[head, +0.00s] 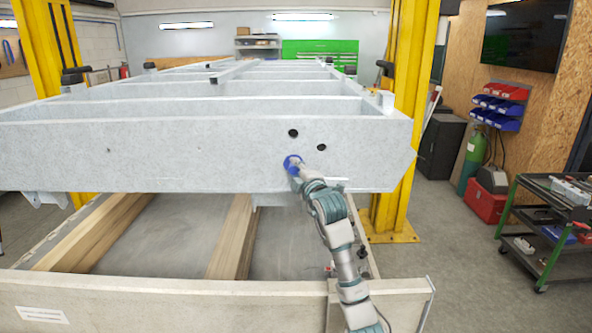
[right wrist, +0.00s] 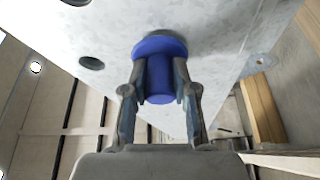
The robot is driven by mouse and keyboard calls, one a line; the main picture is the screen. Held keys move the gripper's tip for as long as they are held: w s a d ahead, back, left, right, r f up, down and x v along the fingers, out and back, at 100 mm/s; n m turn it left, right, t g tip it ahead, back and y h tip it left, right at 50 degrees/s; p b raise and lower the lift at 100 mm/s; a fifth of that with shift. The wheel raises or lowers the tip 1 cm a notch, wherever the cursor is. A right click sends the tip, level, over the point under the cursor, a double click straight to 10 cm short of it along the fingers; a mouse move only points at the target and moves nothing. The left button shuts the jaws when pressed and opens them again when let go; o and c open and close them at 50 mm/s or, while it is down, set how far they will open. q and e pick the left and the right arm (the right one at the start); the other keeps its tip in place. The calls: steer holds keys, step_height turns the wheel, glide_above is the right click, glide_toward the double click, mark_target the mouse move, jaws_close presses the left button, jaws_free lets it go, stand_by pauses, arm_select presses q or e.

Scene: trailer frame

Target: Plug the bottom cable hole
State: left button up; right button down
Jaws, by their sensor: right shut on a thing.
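The grey trailer frame (head: 190,150) spans the head view. Its front beam shows two dark round holes, an upper left one (head: 293,133) and a right one (head: 322,147). A blue plug (head: 291,162) is just below and left of these holes, against or close to the beam face. My right gripper (head: 299,172) is shut on the plug. In the right wrist view the blue plug (right wrist: 158,75) sits between both fingers, its wide flange facing the beam. A grey oval patch behind the flange is partly hidden; I cannot tell whether it is a hole or shadow. My left gripper is out of view.
Yellow lift posts (head: 404,110) stand on both sides of the frame. Wooden beams (head: 233,237) lie below it, behind a low pale panel (head: 180,308). A green and black tool cart (head: 550,215) and a red case (head: 485,200) are at the right. Open floor lies between.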

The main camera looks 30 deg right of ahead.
steer(key=shift+r, duration=0.15)
steer(key=shift+w+d, duration=0.1)
steer(key=shift+w, duration=0.1)
steer(key=c, duration=0.9)
jaws_free()
steer(key=shift+w+d, duration=0.1)
steer(key=shift+w, duration=0.15)
steer(key=shift+o, duration=0.4)
steer(key=shift+d+f, duration=0.1)
steer(key=shift+f, duration=0.1)
steer(key=shift+s, duration=0.1)
steer(key=s+a+f, duration=0.1)
steer(key=s, duration=1)
steer(key=shift+s+a, duration=0.3)
steer(key=shift+a, duration=0.1)
